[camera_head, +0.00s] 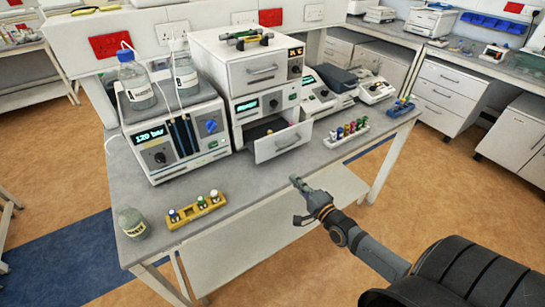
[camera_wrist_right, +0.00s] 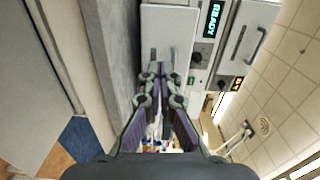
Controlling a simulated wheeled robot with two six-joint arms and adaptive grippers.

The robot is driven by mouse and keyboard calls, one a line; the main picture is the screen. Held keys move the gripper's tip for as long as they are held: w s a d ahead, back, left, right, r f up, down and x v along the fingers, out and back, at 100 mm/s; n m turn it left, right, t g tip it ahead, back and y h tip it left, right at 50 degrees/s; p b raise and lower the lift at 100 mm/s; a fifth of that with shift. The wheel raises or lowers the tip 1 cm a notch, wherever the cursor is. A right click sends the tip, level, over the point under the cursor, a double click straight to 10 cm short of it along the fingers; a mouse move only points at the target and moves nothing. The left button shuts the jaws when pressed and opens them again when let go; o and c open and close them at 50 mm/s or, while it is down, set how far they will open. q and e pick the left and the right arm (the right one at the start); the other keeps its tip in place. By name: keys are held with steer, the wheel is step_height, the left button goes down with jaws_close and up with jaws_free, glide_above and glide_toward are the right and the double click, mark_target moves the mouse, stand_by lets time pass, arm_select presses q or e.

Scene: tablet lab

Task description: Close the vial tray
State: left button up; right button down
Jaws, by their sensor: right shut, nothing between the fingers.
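The vial tray (camera_head: 284,143) is a white drawer with a bar handle, pulled out from the lower part of the stacked white instrument (camera_head: 262,82). Some dark contents show inside it. My right gripper (camera_head: 294,180) is shut and empty, in front of the tray and lower in the head view, with a visible gap to its front. In the right wrist view, the shut fingertips (camera_wrist_right: 160,70) point towards a white panel (camera_wrist_right: 168,28), which appears to be the tray front. My left gripper is not in view.
A yellow rack with vials (camera_head: 197,208) and a glass bottle (camera_head: 133,223) stand at the bench's front left. A white rack with coloured vials (camera_head: 347,132) stands right of the tray. A pump unit (camera_head: 170,135) stands to the left. The floor before the bench is clear.

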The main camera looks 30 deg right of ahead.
steer(key=r, duration=0.1)
steer(key=b, duration=0.9)
glide_toward(268, 150)
steer(key=w, duration=0.5)
steer(key=shift+w+a+f, duration=0.2)
steer(key=shift+w+f, duration=0.1)
steer(key=shift+w, duration=0.1)
steer(key=shift+w+r, duration=0.15)
steer(key=shift+w, duration=0.35)
steer(key=shift+r, duration=0.1)
